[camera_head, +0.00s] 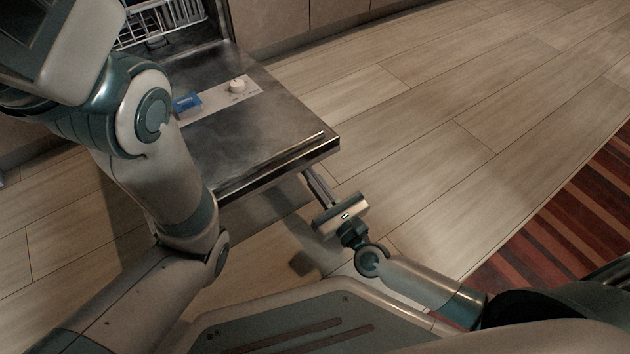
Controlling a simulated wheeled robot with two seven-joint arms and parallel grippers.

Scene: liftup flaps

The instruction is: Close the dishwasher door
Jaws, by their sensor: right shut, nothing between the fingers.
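The dishwasher door (262,133) is folded down flat and open, its dark metal inner side facing up, with a blue detergent tablet and a white knob on it. The dishwasher's white rack (165,18) shows inside the opening at the top left. My right gripper (312,178) is at the door's near right corner, its thin fingers shut together, with the tips reaching at or just under the door's front edge. I cannot tell whether they touch it. My left arm (165,170) crosses the left side of the view and covers the door's left part. The left gripper is out of view.
Wood cabinet fronts (290,18) stand right of the dishwasher. The tiled wooden floor (430,130) is clear to the right of the door. A red striped rug (565,225) lies at the right. My own base fills the bottom.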

